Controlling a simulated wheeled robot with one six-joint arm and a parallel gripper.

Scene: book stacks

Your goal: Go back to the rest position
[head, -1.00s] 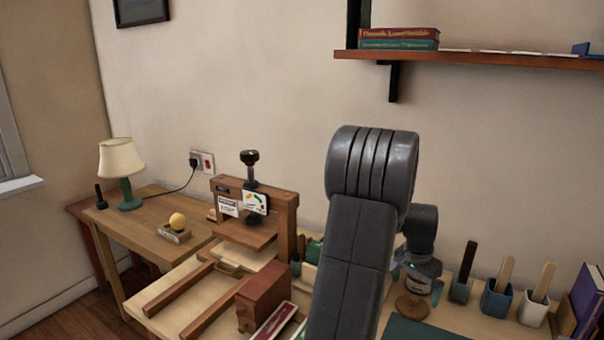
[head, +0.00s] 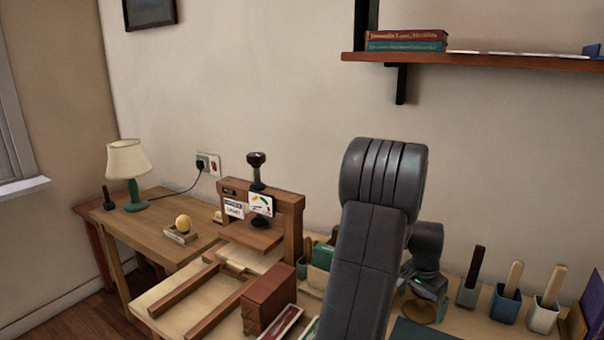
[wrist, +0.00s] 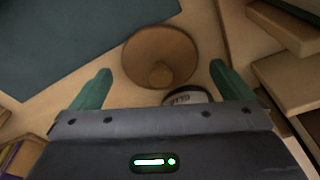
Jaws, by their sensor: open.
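My gripper (wrist: 160,85) shows in the wrist view with its two green fingers spread apart and nothing between them. It points down at the bench top. A round brown wooden disc with a knob (wrist: 158,55) lies beyond the fingertips. A jar with a dark label (wrist: 185,96) shows partly behind the gripper's edge. In the head view my arm rises at centre right and bends down behind itself.
A wooden book press (head: 290,215) stands left of my arm, with a reddish box (head: 268,295) in front. Several tool pots, including a blue one (head: 505,305), stand to the right. A shelf (head: 480,60) hangs above. A lamp (head: 127,160) stands on the left table.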

